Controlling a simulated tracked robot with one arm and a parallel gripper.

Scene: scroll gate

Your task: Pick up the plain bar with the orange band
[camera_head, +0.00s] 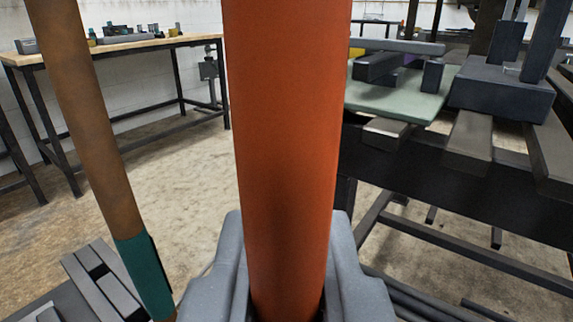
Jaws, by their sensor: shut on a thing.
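The orange band of a bar (287,130) fills the middle of the view, standing close to upright. It runs past the top edge, so the bar's ends and any plain part are out of sight. My gripper (288,265) is at the bottom centre, with one grey finger on each side of the orange band, shut on it. A second bar, brown with a teal band (143,275), leans at the left, apart from my gripper.
A dark metal table (430,170) on the right carries dark blocks and a green mat (400,97). A wooden-topped workbench (115,47) with small items stands at the back left. Dark metal pieces (105,280) lie at lower left. Bare floor (180,160) shows between.

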